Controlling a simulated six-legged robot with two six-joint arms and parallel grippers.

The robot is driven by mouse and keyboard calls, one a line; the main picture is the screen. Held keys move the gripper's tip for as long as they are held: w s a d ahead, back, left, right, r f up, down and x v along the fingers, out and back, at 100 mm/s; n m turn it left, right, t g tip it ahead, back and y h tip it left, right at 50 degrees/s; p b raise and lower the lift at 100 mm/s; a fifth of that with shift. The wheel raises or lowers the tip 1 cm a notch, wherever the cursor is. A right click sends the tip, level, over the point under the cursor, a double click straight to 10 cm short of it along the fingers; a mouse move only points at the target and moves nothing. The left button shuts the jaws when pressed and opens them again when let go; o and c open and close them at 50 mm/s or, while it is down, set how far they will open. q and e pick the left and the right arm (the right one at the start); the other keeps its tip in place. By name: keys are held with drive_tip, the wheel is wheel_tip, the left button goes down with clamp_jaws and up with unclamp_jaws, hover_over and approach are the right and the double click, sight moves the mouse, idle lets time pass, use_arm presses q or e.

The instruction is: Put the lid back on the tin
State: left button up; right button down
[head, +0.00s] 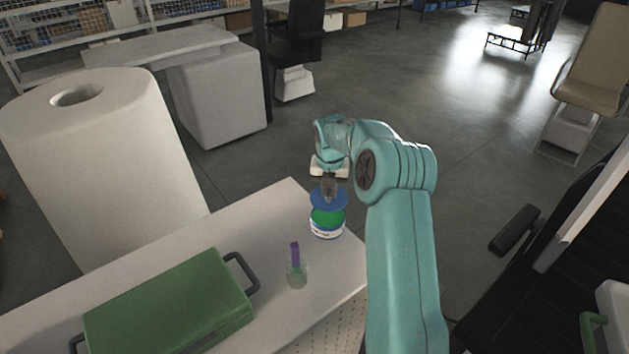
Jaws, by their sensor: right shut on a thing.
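The tin (327,229) is a short white round tin with a dark blue band and a green inside or top, standing near the far right corner of the white table. The lid (319,198) is a blue disc just above the tin. My right gripper (328,190) comes down from above and is shut on the lid. The lid looks slightly apart from the tin, with green showing below it; the exact gap is hard to judge. The gripper hides part of the lid. My left gripper is not in view.
A clear glass (297,275) with a purple stick stands in front of the tin. A green box (170,305) with dark handles lies at the table's left. A large white roll (100,160) stands behind. The white table (240,228) is bare between them.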

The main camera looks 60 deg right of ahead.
drive_tip(key=shift+f+b, duration=1.95)
drive_tip(key=shift+f, duration=0.35)
drive_tip(key=shift+f+b, duration=0.35)
drive_tip(key=shift+f, duration=0.55)
drive_tip(key=shift+r+p, duration=0.1)
drive_tip(key=shift+p, duration=0.2)
drive_tip(key=shift+f, duration=0.2)
drive_tip(key=c, duration=0.5)
unclamp_jaws()
